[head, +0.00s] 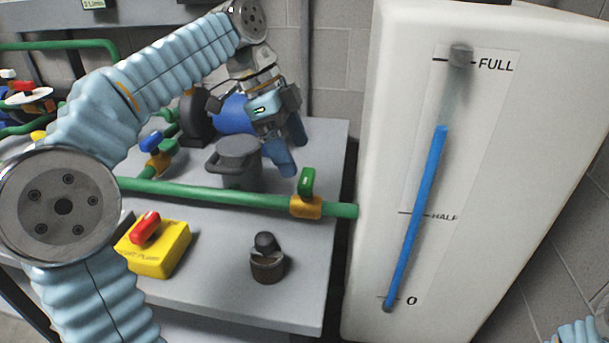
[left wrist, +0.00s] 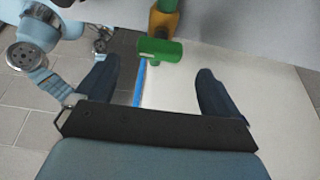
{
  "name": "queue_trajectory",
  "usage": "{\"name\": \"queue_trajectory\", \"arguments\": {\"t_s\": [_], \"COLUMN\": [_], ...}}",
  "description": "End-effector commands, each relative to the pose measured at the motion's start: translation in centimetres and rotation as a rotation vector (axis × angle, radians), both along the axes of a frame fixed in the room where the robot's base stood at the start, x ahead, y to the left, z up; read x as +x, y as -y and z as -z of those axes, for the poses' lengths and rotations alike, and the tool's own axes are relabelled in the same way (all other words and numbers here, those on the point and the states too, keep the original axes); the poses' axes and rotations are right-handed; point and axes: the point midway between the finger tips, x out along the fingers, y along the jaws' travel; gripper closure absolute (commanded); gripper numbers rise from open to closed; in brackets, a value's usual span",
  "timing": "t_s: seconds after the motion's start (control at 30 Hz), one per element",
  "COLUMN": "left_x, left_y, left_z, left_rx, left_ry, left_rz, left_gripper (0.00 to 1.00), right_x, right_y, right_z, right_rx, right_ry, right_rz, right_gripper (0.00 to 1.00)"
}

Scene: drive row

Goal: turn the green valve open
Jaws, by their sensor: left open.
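The green valve has a green lever handle (head: 306,182) on an orange-yellow body (head: 305,207), set in a green pipe near the white tank. The handle stands up from the pipe, crosswise to it. In the left wrist view the green handle (left wrist: 160,49) lies ahead of and between the two fingers, with a gap to both. My left gripper (head: 291,152) is open and empty, just above and behind the valve, its dark blue fingers pointing down. It also shows in the left wrist view (left wrist: 155,82). My right gripper is not seen; only a bit of arm shows at the lower right.
The white tank (head: 500,170) with a blue level gauge (head: 418,215) stands close on the right. A grey lidded pot (head: 236,165) is behind the pipe. A yellow box with a red switch (head: 152,250) and a dark knob (head: 267,260) sit in front on the grey bench (head: 220,285).

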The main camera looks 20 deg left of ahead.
Motion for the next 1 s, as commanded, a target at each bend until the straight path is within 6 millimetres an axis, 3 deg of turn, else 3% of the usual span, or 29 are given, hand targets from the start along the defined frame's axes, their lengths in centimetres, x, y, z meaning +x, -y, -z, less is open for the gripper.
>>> {"name": "queue_trajectory", "arguments": {"t_s": [0.1, 0.3, 0.67, 1.0], "left_x": [0.2, 0.5, 0.5, 0.5], "left_y": [0.9, 1.9, 2.1, 2.1], "left_z": [2.5, 4.7, 5.2, 5.2], "left_rx": [0.001, 0.0, 0.0, 0.0], "left_ry": [-0.002, 0.0, 0.001, 0.0], "left_rz": [0.001, 0.0, 0.0, 0.0], "left_gripper": [0.04, 0.04, 0.04, 0.55], "right_x": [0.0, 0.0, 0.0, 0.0], "right_y": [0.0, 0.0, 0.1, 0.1], "right_z": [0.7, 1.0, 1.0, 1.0], "right_rx": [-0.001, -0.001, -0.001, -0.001], "right_ry": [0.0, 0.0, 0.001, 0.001], "right_rz": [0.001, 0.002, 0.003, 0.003], "right_gripper": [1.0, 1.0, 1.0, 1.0]}}
